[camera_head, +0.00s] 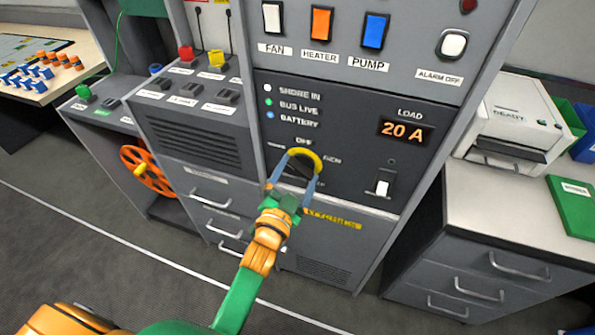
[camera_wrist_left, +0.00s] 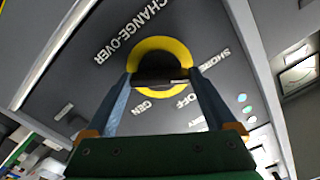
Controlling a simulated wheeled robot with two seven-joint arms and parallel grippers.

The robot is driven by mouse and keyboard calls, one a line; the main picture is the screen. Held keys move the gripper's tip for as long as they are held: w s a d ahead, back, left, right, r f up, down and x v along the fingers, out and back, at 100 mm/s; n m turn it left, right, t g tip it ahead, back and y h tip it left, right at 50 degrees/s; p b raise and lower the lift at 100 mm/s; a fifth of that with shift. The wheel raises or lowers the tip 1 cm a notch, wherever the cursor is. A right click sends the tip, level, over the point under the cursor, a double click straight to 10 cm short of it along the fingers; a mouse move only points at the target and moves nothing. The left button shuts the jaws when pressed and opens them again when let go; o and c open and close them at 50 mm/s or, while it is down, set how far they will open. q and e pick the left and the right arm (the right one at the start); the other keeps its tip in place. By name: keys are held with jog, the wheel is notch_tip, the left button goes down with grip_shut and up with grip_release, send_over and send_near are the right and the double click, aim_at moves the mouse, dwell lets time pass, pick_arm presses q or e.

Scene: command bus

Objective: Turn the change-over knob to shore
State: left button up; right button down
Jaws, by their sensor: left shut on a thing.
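The change-over knob (camera_head: 300,166) is a dark grip inside a yellow ring (camera_head: 309,153) on the dark panel. Around it the head view shows OFF above and GEN at the right; the left label is partly unreadable. In the left wrist view the knob (camera_wrist_left: 158,68) lies between my two blue-grey fingers, with SHORE (camera_wrist_left: 212,60), OFF and GEN printed around it. My left gripper (camera_head: 293,182) is shut on the knob, one finger on each side. A pale mark shows near the right finger in the wrist view; which label the knob points to is unclear. My right gripper is not in view.
A small white lever switch (camera_head: 383,184) sits right of the knob, below the LOAD display (camera_head: 403,131) reading 20 A. FAN, HEATER and PUMP rockers are above. A white printer (camera_head: 515,125) stands on the right counter.

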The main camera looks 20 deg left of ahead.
pick_arm(q)
jog(key=shift+n, duration=0.4)
jog(key=o, duration=1.1)
jog(key=shift+c, duration=0.2)
jog(key=s, duration=0.7)
jog(key=shift+a, duration=0.1)
